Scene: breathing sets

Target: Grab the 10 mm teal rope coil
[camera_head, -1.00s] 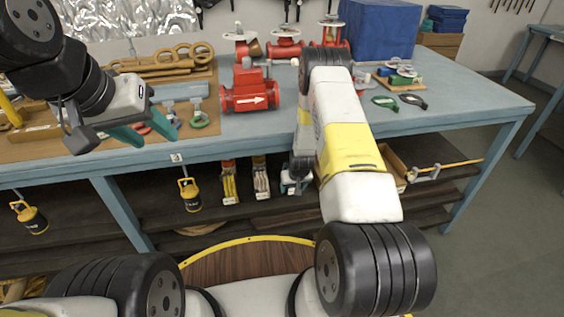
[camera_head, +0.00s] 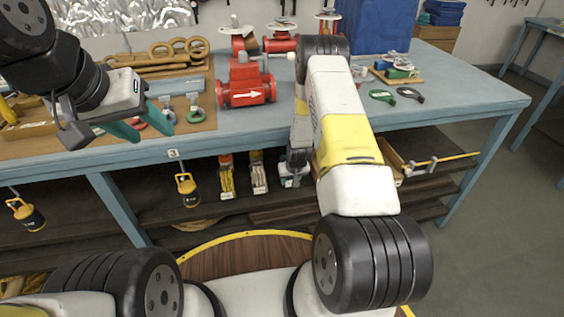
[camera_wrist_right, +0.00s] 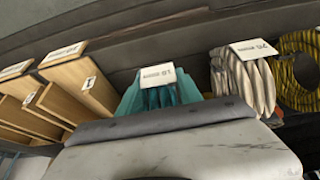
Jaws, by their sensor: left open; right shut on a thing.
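The teal rope coil (camera_wrist_right: 161,97) stands on the lower shelf in the right wrist view, under a white label (camera_wrist_right: 158,75) that appears upside down. My right gripper (camera_wrist_right: 159,91) has its light teal fingers on either side of the coil and is shut on it. In the head view my right gripper (camera_head: 291,180) reaches down to the shelf below the table, and the coil is mostly hidden there by my arm. My left gripper (camera_head: 148,124) is open and empty above the table's front edge at the left.
A pale rope coil (camera_wrist_right: 242,80) and a yellow-black coil (camera_wrist_right: 298,75) stand right of the teal one. Wooden boxes (camera_wrist_right: 75,75) are at its left. The blue tabletop (camera_head: 440,104) hangs over the shelf and holds a red valve (camera_head: 246,90).

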